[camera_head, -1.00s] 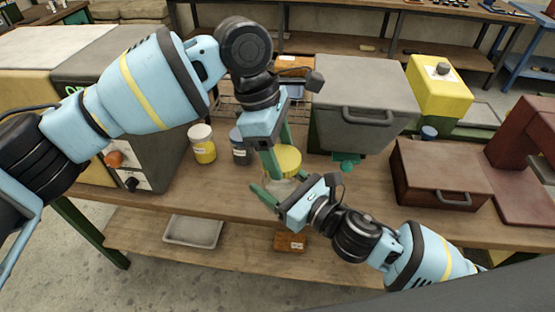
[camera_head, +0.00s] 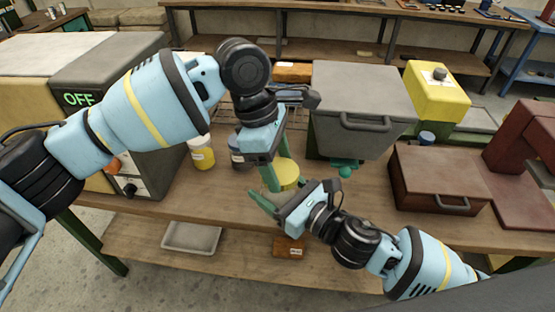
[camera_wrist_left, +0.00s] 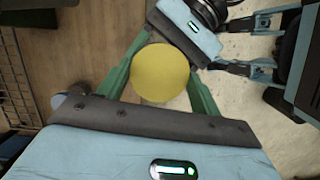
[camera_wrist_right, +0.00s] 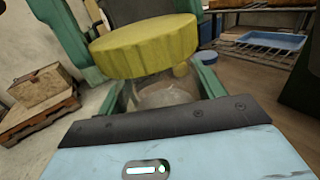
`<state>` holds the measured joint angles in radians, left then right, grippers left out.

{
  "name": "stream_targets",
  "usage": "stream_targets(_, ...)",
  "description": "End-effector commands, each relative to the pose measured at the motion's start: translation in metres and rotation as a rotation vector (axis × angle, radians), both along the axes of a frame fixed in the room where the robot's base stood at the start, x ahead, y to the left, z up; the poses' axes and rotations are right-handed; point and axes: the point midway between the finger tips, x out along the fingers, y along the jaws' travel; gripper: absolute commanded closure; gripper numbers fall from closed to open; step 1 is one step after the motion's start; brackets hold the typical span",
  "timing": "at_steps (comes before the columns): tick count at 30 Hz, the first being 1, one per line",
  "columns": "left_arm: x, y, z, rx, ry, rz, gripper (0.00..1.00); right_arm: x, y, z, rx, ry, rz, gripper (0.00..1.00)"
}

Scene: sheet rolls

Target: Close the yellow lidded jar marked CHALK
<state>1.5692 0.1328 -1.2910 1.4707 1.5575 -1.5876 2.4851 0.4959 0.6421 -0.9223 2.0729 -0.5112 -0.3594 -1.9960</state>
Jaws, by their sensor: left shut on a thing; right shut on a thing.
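The jar has a round yellow lid (camera_head: 287,174) and a clear body (camera_wrist_right: 165,94). My left gripper (camera_head: 279,176) is shut on the lid from above, its green fingers on opposite sides of the rim; the lid also shows in the left wrist view (camera_wrist_left: 160,73). My right gripper (camera_wrist_right: 165,100) is shut on the clear body, below the lid. In the right wrist view the lid (camera_wrist_right: 145,46) is right over the body and looks slightly tilted in the picture. I cannot tell whether it is fully seated. No CHALK marking is readable.
A yellow-filled jar (camera_head: 203,155) and a dark jar (camera_head: 238,150) stand left of my grippers. A grey bin with a handle (camera_head: 362,100) stands behind, and a red-brown box (camera_head: 440,180) to the right. A tray (camera_head: 192,238) lies on the lower shelf.

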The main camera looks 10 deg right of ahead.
Motion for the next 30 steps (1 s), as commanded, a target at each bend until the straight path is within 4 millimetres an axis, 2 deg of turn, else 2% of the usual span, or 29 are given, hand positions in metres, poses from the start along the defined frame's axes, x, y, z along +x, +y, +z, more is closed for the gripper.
stream_targets(29,0.0,0.0,-0.011,0.0,0.0,0.0,0.57,0.0,0.0,0.001,0.001,-0.002,0.0,0.73)
stream_targets(30,0.0,0.0,-0.011,0.0,0.0,-0.001,0.57,0.0,0.0,0.001,0.001,-0.002,0.0,0.96)
